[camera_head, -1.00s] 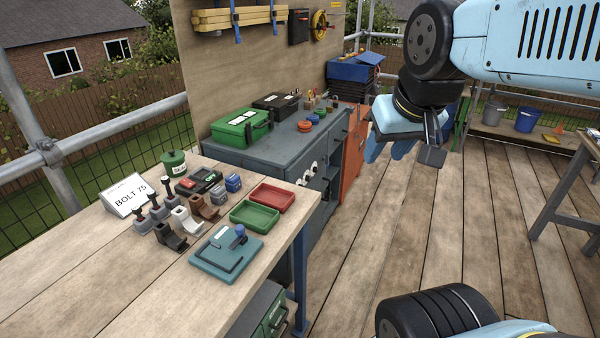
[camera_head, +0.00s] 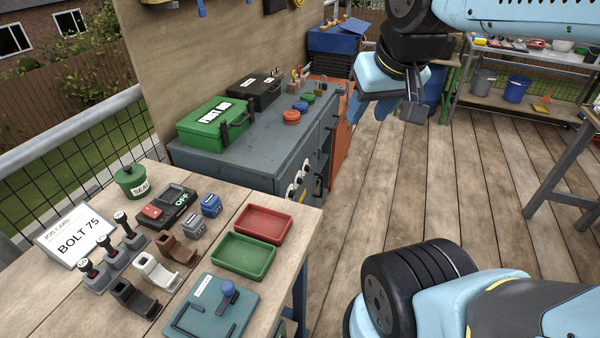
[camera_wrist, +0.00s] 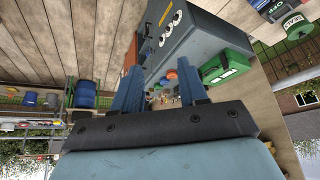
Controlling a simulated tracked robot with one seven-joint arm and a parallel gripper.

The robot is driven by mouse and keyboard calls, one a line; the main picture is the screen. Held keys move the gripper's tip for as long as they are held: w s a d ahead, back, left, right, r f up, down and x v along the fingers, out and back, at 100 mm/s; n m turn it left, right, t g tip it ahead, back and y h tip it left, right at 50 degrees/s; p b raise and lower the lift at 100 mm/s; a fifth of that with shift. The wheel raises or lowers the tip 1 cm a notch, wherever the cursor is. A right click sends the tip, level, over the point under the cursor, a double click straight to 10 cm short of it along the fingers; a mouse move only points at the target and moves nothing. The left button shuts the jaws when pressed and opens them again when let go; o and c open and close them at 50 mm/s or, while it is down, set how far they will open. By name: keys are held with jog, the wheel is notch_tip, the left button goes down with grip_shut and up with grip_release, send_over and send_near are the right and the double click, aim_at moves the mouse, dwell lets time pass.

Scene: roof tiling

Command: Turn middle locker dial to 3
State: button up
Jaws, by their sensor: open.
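The grey locker cabinet (camera_head: 265,165) stands beyond the wooden bench. Its front carries a row of white round dials, and the middle dial (camera_head: 299,176) sits between the other two. Their settings are too small to read. In the wrist view the row shows near the top, with the middle dial (camera_wrist: 169,27) on the grey front. My gripper (camera_head: 385,108) is raised to the right of the cabinet, apart from the dials. In the wrist view my gripper (camera_wrist: 158,76) has its two blue fingers apart with nothing held between them.
The wooden bench (camera_head: 60,305) in front holds a job card (camera_head: 75,236), red tray (camera_head: 264,223), green tray (camera_head: 243,256) and several small fixtures. A green first aid box (camera_head: 213,124) and padlocks stand on the cabinet.

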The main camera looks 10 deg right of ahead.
jog(key=o, duration=0.3)
jog(key=shift+w, duration=0.2)
jog(key=shift+w+a+f, duration=0.1)
jog(key=shift+w+f, duration=0.15)
jog(key=shift+w, duration=0.05)
jog(key=w+d+f+m+g+y, duration=0.2)
jog(key=w+f+m+g+y, duration=0.5)
jog(key=w+f, duration=1.2)
jog(key=m+t+y, duration=0.7)
jog(key=m+t, duration=0.5)
jog(key=m, duration=0.5)
send_near(300, 180)
jog(key=w+f+x, duration=0.1)
jog(key=x, duration=0.6)
jog(key=shift+d+f, duration=0.15)
jog(key=shift+f, duration=0.05)
jog(key=shift+w, duration=0.1)
jog(key=shift+c, duration=0.3)
